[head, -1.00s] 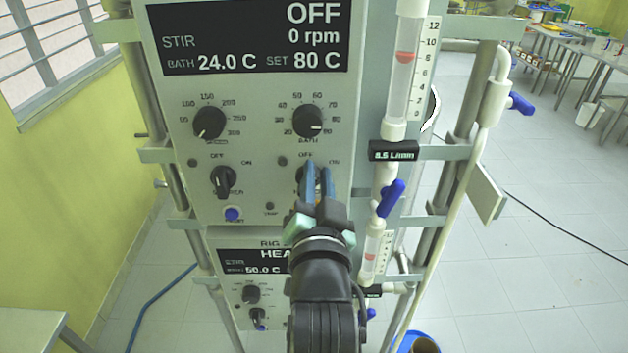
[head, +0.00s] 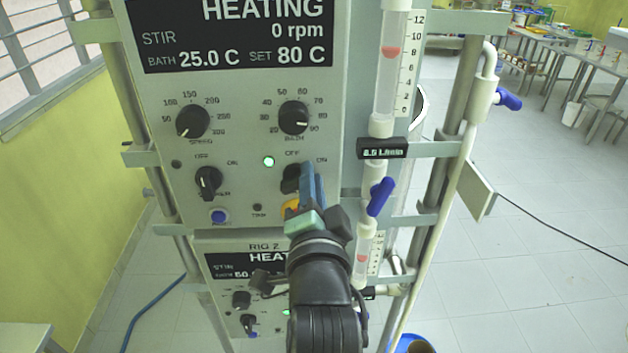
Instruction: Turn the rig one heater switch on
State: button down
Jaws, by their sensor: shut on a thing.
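The upper control panel (head: 235,130) has a display (head: 230,35) that reads HEATING, 0 rpm, BATH 25.0 C, SET 80 C. Its black heater switch (head: 290,180) is at the panel's lower right, between the OFF and ON marks, partly hidden by my gripper. My gripper (head: 306,187) is shut on this switch, its blue fingers tilted. A small lamp (head: 268,161) left of the switch glows green. The upper panel's rig name is not in view.
The stir switch (head: 208,182), speed knob (head: 193,121) and bath knob (head: 293,117) are close by. A flow meter (head: 389,70) and blue-handled valve (head: 381,196) stand at right. Below is the RIG 2 panel (head: 225,240), partly hidden by my arm.

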jog(key=shift+a+f, duration=0.55)
jog(key=c, duration=0.9)
grip_release()
jog(key=shift+o, duration=0.6)
jog(key=shift+a+r, duration=0.1)
jog(key=shift+a, duration=0.05)
jog(key=s, duration=1.3)
jog(key=shift+d+r, duration=0.2)
